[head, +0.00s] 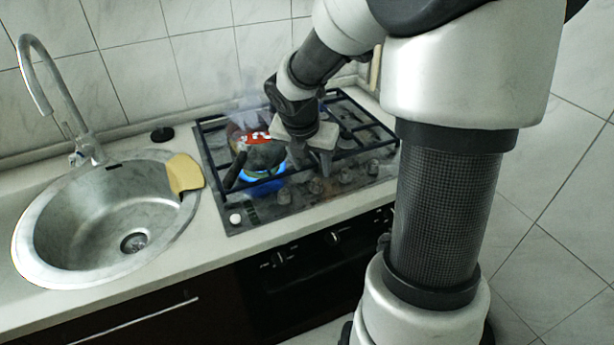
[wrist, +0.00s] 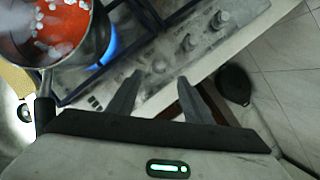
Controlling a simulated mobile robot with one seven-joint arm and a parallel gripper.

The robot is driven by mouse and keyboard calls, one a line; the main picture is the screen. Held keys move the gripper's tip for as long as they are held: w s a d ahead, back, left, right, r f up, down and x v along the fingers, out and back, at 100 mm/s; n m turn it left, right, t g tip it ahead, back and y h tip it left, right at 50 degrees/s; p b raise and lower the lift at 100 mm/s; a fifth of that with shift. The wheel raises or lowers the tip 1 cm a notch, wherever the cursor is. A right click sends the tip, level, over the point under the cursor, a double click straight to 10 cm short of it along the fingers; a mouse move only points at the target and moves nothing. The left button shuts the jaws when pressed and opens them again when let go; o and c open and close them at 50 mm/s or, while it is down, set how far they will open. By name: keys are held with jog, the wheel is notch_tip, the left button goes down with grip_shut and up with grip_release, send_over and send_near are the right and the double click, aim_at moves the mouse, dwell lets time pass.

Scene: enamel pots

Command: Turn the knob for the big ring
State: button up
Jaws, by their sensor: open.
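A row of several grey knobs (head: 346,175) runs along the front right of the gas hob (head: 245,213). I cannot tell which knob belongs to the big ring. My gripper (head: 313,162) is open and empty, pointing down over the front of the hob. In the wrist view my gripper (wrist: 158,92) has its fingers apart, with one knob (wrist: 160,66) showing just beyond the gap between them. Two more knobs (wrist: 190,42) show further up and right. A blue flame (head: 264,184) burns under a pot (head: 262,155) on the front left burner.
The pot holds red food (wrist: 62,22) with white pieces, and steam rises from it. Its dark handle (wrist: 45,112) sticks out over the hob's left front. Black grates (wrist: 143,12) lie behind the knobs. A sink (head: 45,235) and yellow cloth (head: 184,173) are left of the hob.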

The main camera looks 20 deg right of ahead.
aim_at(316, 182)
jog(key=b+x, duration=0.3)
jog(key=x, duration=0.5)
jog(key=shift+w+d+f, duration=0.15)
jog(key=shift+w+f, duration=0.05)
jog(key=shift+f, duration=0.15)
